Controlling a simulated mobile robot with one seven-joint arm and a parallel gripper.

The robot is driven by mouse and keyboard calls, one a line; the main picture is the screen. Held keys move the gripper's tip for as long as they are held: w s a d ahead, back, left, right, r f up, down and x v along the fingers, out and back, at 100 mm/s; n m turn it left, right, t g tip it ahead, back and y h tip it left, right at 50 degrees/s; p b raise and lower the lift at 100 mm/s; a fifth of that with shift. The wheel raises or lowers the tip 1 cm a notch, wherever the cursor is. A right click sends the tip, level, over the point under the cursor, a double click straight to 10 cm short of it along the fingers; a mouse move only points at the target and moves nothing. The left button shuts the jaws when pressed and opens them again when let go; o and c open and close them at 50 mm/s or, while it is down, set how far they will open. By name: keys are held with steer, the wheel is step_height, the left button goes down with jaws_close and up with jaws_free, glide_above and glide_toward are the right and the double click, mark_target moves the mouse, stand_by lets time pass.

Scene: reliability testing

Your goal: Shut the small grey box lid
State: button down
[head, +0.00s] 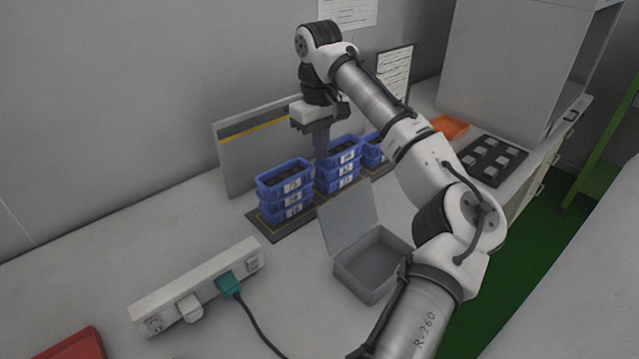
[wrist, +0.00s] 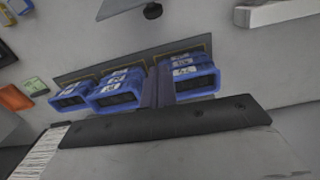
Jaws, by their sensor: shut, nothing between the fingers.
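The small grey box (head: 372,268) stands on the bench in the middle of the head view. Its lid (head: 347,217) stands open, raised on the far left side of the box. My arm hides part of the box's right side. My gripper (head: 321,158) is shut and empty, pointing down among the blue bins, beyond the lid and apart from it. In the wrist view my gripper's fingers (wrist: 158,88) are together in front of the blue bins. A grey piece at the top edge there is cut off, and I cannot tell if it is the lid.
Stacked blue bins (head: 285,192) stand on a dark mat close to my gripper, before a grey panel (head: 240,160). A white power strip (head: 197,290) with a teal plug (head: 228,284) and cable lies left of the box. An orange tray (head: 449,127) and a black tray (head: 490,158) lie to the right.

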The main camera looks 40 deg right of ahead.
mark_target(346, 214)
steer(key=s+f+p, duration=0.2)
steer(key=s+f, duration=0.2)
steer(key=f, duration=0.4)
steer(key=shift+f, duration=0.2)
steer(key=shift+s+d, duration=0.1)
stand_by(0.3)
